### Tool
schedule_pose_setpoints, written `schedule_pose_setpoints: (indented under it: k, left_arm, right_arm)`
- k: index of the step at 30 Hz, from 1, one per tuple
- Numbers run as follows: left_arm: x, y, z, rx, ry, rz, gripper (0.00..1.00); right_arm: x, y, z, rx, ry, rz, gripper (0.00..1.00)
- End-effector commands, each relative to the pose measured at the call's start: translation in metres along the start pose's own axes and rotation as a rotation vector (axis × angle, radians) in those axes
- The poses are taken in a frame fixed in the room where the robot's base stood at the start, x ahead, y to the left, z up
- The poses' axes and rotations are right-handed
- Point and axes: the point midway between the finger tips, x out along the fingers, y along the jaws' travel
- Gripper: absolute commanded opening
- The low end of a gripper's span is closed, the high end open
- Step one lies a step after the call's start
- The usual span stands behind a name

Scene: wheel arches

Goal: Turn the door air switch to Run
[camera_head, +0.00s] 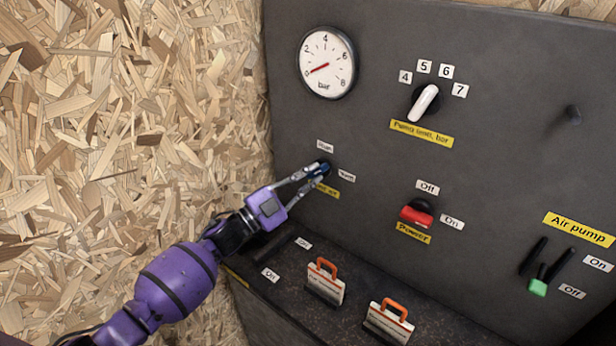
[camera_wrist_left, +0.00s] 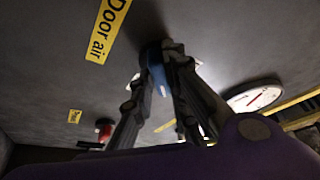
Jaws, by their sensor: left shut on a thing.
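The door air switch (camera_head: 325,166) is a small blue knob on the grey panel, left of centre in the head view. It also shows as a blue piece (camera_wrist_left: 156,72) in the left wrist view. My left gripper (camera_head: 318,171) is shut on this knob, with a finger on each side. A white label above the knob seems to read Run, and another white label (camera_head: 346,176) is at its right. The yellow Door air label (camera_wrist_left: 108,28) shows in the left wrist view. The fingers hide part of the knob, so its exact pointing direction is unclear. My right gripper is not in view.
The panel carries a pressure gauge (camera_head: 327,63), a white selector (camera_head: 423,102), a red power switch (camera_head: 417,213) and a green-tipped air pump lever (camera_head: 538,287). Two orange-handled tags (camera_head: 325,281) (camera_head: 389,321) stand on the ledge below. A chipboard wall (camera_head: 130,120) is at left.

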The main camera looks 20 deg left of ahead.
Motion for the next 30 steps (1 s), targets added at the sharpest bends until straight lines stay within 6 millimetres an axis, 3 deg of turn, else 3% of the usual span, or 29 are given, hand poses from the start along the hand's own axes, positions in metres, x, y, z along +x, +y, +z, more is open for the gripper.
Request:
schedule_pose_setpoints:
  k: [18, 30]
  left_arm:
    - [0.001, 0.005, -0.002, -0.519, -0.001, -0.215, 0.00]
    - [0.001, 0.006, -0.002, -0.705, -0.002, -0.292, 0.00]
  right_arm:
    - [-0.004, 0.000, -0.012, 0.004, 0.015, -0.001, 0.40]
    - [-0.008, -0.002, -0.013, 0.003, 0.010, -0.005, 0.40]
